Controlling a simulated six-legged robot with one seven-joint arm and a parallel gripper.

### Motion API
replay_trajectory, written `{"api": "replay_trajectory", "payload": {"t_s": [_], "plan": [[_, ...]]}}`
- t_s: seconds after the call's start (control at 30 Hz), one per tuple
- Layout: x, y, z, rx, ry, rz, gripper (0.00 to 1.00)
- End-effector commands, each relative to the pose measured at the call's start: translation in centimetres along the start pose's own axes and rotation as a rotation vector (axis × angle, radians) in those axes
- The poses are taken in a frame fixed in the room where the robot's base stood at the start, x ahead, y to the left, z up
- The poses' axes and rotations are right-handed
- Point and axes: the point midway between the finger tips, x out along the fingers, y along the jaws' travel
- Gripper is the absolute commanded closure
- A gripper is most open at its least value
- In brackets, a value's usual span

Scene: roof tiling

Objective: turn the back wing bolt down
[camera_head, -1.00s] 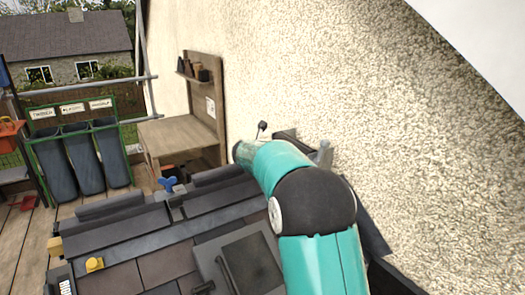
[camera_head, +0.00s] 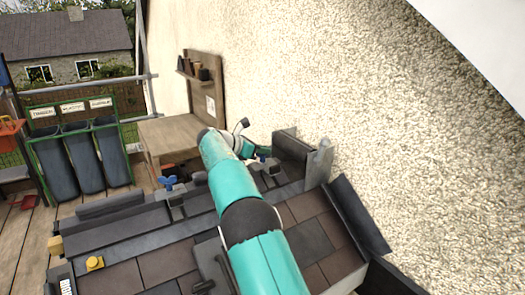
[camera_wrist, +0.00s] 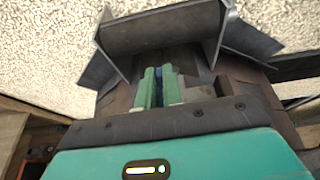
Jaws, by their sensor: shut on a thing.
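A blue wing bolt (camera_head: 264,156) stands near the wall end of the roof ridge, by a grey upright plate. My gripper (camera_head: 254,153) reaches it from the left in the head view, with my teal arm crossing the roof. In the wrist view my gripper (camera_wrist: 160,88) has its two green fingers closed on the blue wing bolt (camera_wrist: 161,86), and only a thin strip of blue shows between them. The bolt's lower end is hidden. A second blue wing bolt (camera_head: 169,182) stands apart, further left along the ridge.
The rough pale wall (camera_head: 400,150) rises close on the right. Grey upright plates (camera_head: 292,150) stand beside the held bolt. Tiles (camera_head: 308,235) slope toward me.

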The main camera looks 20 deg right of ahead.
Motion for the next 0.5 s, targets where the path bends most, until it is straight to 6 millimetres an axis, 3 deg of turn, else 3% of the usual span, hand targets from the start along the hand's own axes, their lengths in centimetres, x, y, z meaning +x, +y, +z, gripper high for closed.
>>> {"api": "replay_trajectory", "payload": {"t_s": [0.03,0.5], "plan": [[-0.21,0.06,0.69,0.014,-0.011,-0.010,1.00],[-0.20,0.01,0.81,0.060,-0.011,-0.115,1.00]]}}
